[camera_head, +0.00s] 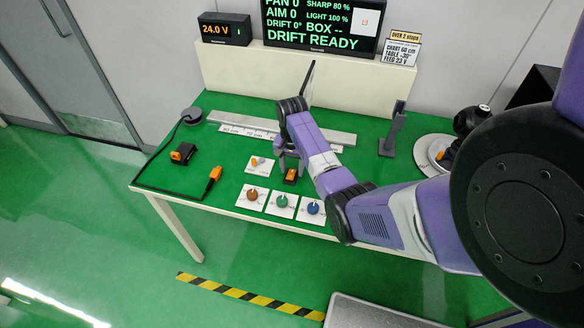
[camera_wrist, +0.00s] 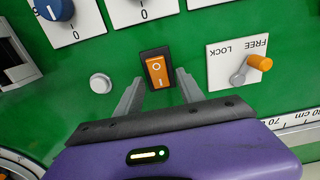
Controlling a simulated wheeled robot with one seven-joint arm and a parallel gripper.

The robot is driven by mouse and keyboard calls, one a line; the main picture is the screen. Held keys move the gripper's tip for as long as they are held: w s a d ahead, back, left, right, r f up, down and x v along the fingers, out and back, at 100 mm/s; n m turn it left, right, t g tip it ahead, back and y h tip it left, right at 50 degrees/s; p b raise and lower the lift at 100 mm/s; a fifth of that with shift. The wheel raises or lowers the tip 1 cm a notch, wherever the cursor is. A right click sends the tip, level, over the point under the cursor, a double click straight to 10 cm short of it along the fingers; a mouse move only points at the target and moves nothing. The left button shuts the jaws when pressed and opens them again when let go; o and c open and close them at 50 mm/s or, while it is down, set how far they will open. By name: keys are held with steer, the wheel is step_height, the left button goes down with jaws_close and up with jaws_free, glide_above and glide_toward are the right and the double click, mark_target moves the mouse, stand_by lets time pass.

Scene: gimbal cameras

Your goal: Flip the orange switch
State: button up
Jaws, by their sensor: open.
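The orange switch (camera_wrist: 157,72) is a rocker in a black frame, marked O and I, on the green table. In the wrist view it lies just beyond and between my fingertips. In the head view the switch (camera_head: 290,176) sits behind the row of knobs, beside my gripper (camera_head: 282,158). My gripper also shows in the wrist view (camera_wrist: 160,88), with its two grey fingers apart and nothing between them. I cannot tell whether the fingers touch the switch.
A FREE/LOCK lever (camera_wrist: 239,64) is close to the switch, and a round white button (camera_wrist: 100,83) is on its other side. Brown (camera_head: 252,195), green (camera_head: 282,201) and blue (camera_head: 313,208) knobs line the table's front. An orange plug (camera_head: 215,173) lies left. A display (camera_head: 322,22) stands behind.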

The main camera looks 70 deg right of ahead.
mark_target(290, 180)
jaws_close()
steer(key=shift+a+r+h+p, duration=0.15)
steer(key=shift+a+h+p, duration=0.25)
steer(key=shift+h+p, duration=0.55)
steer(key=shift+a+h+p, duration=0.1)
steer(key=shift+h+p, duration=0.25)
steer(key=shift+h, duration=0.6)
jaws_free()
steer(key=shift+b+v, duration=0.4)
steer(key=shift+v, duration=3.45)
